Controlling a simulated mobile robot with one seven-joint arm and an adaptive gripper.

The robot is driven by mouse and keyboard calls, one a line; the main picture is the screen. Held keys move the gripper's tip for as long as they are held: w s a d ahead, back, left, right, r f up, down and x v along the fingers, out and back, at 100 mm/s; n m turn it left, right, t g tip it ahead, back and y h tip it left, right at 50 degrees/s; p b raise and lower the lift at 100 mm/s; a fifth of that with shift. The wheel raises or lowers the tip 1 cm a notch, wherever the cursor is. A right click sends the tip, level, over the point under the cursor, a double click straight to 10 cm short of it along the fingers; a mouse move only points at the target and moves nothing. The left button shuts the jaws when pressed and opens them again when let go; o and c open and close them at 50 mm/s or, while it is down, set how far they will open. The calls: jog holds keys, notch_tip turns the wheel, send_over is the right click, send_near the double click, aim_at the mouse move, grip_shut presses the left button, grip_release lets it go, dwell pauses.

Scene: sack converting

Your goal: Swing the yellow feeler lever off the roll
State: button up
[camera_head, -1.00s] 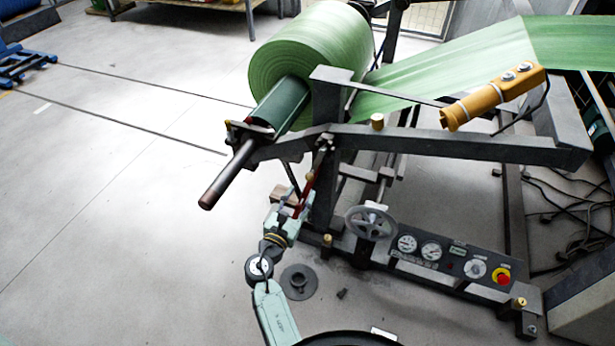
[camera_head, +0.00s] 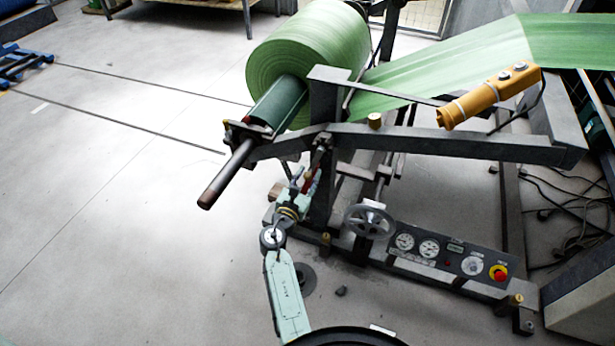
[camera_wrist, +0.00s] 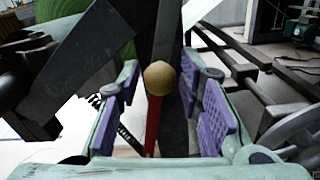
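The green roll (camera_head: 305,60) sits on its shaft in the dark stand. I cannot clearly make out a yellow feeler lever against it. A red lever with a tan-yellow ball knob (camera_wrist: 160,77) stands in front of a dark post in the wrist view. The red part (camera_head: 312,184) shows small below the roll's near arm in the head view. My gripper (camera_wrist: 166,105) is open, its purple pads on either side of the knob and red lever, with visible gaps. In the head view my gripper (camera_head: 300,188) is small and partly merged with the stand.
A grey handwheel (camera_head: 369,219) and a gauge panel (camera_head: 450,250) stand right of my gripper. The roll's shaft end (camera_head: 225,178) juts out left.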

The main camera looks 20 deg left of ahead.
grip_shut()
dwell(0.3)
jog(key=d+n+p, duration=0.4)
jog(key=n+p, duration=0.1)
jog(key=shift+d+f, duration=0.15)
jog(key=shift+d, duration=0.1)
dwell(0.3)
jog(key=shift+o, duration=1.3)
grip_release()
jog(key=shift+s, duration=0.1)
